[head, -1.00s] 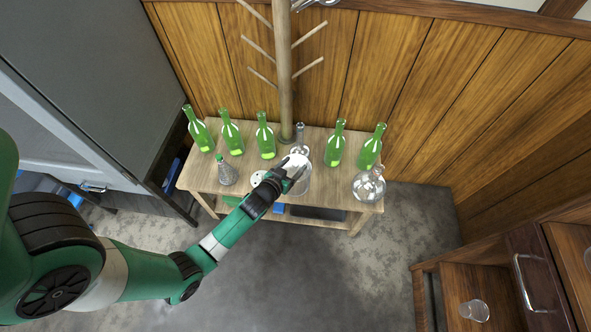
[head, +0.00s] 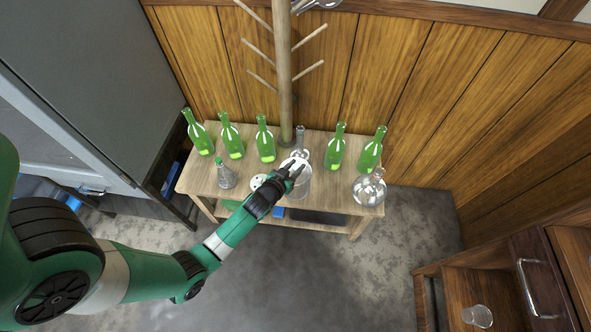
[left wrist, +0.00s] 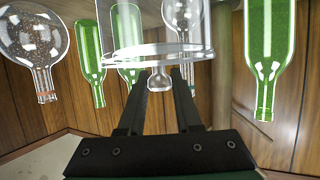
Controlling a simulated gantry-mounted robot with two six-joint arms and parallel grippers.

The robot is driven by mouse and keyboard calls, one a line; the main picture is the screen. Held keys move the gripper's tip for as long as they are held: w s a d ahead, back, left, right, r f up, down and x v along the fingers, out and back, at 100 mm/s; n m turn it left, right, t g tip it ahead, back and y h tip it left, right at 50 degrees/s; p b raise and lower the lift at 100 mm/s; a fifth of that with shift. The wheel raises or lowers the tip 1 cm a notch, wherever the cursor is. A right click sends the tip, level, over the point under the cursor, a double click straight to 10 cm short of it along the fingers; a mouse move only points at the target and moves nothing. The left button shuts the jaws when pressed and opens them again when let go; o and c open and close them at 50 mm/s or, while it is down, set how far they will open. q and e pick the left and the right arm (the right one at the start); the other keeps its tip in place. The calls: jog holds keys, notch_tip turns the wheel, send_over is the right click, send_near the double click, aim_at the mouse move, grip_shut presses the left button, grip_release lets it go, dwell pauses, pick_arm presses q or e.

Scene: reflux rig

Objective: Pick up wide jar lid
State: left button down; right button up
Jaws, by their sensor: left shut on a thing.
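The wide jar (head: 302,188) is a clear glass vessel standing on the wooden table near its front middle. Its clear lid (head: 293,158) is on top, partly hidden by my left gripper (head: 296,169). In the left wrist view, which shows the scene upside down, the lid (left wrist: 158,53) is a round glass disc with a small knob. My left gripper (left wrist: 160,76) is shut on the lid there, its fingers at either side of the knob. The lid appears seated on the jar; I cannot tell of any gap. My right gripper is not in view.
Several green bottles (head: 265,140) stand along the table's back. A round flask (head: 369,188) stands at the right end, a conical flask (head: 226,176) at the left. A white disc (head: 258,181) lies beside the jar. A wooden peg stand (head: 285,80) rises behind.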

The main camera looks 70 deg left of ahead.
aim_at(295, 167)
pick_arm(q)
notch_tip(295, 167, up, 4)
jog(key=p, duration=0.3)
jog(key=shift+s+d+r, duration=0.1)
jog(key=shift+d+r, duration=0.05)
jog(key=s+d+r+p, duration=0.4)
jog(key=s+d+r, duration=0.3)
jog(key=d, duration=0.4)
jog(key=shift+s+d+r, duration=0.2)
jog(key=shift+d+r, duration=0.05)
jog(key=shift+r, duration=0.65)
